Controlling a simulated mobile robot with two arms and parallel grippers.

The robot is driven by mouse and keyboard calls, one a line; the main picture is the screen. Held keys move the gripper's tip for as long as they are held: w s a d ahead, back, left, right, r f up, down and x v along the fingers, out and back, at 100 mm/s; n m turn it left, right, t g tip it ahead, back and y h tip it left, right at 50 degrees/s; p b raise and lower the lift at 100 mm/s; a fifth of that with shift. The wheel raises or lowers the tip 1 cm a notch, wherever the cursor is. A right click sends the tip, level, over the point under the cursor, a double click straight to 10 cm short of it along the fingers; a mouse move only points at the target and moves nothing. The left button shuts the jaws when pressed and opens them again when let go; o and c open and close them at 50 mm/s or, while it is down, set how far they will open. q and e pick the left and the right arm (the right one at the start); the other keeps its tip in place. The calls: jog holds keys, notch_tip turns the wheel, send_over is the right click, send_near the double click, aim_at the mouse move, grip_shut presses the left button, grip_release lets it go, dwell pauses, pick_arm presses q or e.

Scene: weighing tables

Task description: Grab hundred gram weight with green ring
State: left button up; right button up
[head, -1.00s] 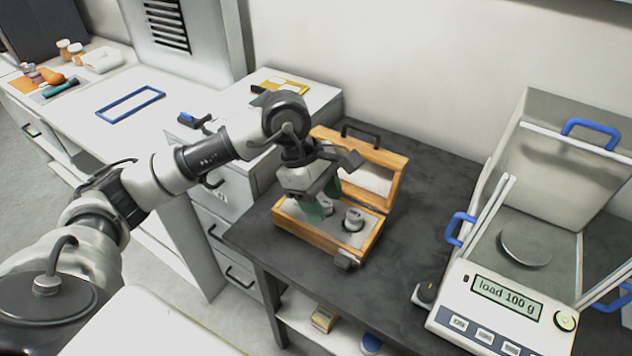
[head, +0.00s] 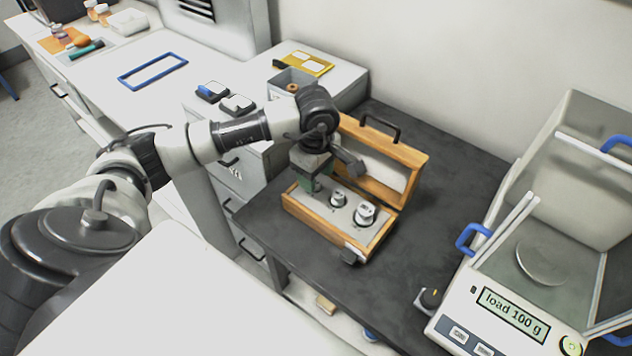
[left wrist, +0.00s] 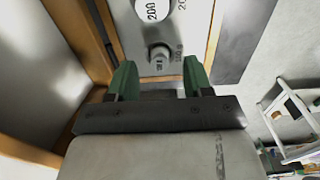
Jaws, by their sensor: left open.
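An open wooden box (head: 318,230) with a grey insert stands on the dark table and holds metal weights. A smaller weight (head: 338,198) stands nearer my gripper and a larger one (head: 365,213) further right. In the left wrist view the small weight (left wrist: 158,57) sits beside a "100 g" marking, and a larger weight (left wrist: 152,10) reads "200". I cannot make out a green ring on the small one. My left gripper (head: 308,187) is open and empty over the box's left end. Its green fingers (left wrist: 160,78) point towards the small weight, apart from it. My right gripper is out of view.
The box's raised lid (head: 382,172) stands behind the weights, close to my gripper. A balance (head: 500,310) reading "load 100 g" stands on the right. A drawer cabinet with a grey bin (head: 292,82) is behind left. Dark tabletop (head: 450,170) between box and balance is clear.

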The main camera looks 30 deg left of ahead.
pick_arm(q)
jog(key=shift+f, duration=0.85)
jog(key=shift+c, duration=0.3)
jog(key=c, duration=0.5)
grip_shut()
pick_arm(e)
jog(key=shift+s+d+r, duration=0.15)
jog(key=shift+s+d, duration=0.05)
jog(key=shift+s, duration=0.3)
